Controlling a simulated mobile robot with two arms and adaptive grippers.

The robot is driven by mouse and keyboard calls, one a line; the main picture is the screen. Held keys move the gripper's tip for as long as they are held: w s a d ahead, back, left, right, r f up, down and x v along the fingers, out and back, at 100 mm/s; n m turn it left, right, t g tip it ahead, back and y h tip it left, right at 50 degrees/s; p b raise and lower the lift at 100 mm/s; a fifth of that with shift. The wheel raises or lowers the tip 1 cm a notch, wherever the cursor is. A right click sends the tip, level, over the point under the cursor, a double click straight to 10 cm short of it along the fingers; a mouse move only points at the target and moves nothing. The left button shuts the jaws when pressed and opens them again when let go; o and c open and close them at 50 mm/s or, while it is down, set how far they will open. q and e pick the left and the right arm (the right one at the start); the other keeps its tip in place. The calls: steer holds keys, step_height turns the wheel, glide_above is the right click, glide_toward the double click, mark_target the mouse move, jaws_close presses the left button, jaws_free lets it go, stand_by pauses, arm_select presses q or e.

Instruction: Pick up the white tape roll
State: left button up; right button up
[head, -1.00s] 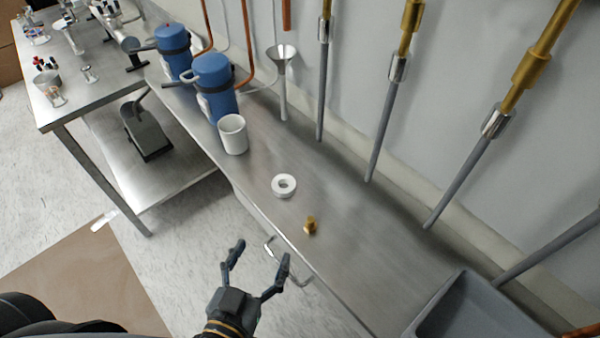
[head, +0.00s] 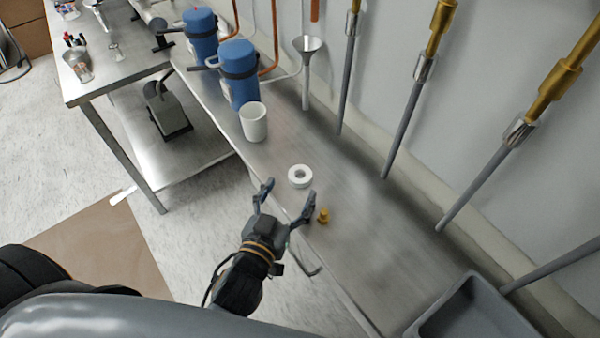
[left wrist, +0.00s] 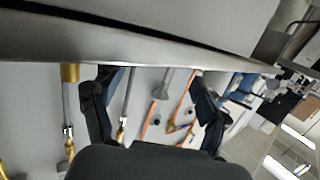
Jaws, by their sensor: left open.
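The white tape roll (head: 300,176) lies flat on the steel counter (head: 340,215) in the head view, its hole facing up. My left gripper (head: 288,203) is open and empty, at the counter's front edge. Its fingers point toward the roll and appear just short of it. In the left wrist view the open fingers (left wrist: 155,100) show with the counter's edge above them; the roll does not show there. My right gripper is not in view.
A small brass fitting (head: 323,215) lies close to the right finger. A white cup (head: 253,122) and blue canisters (head: 238,75) stand beyond the roll. A grey bin (head: 470,310) is at lower right. The counter between fitting and bin is clear.

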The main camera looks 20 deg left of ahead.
mark_target(297, 180)
arm_select(q)
steer(key=w, duration=0.4)
steer(key=shift+d+f+p, duration=0.2)
steer(key=shift+f+p, duration=0.1)
steer(key=shift+f, duration=0.1)
steer(key=shift+s, duration=0.1)
steer(key=c, duration=0.9)
steer(key=shift+c, duration=0.2)
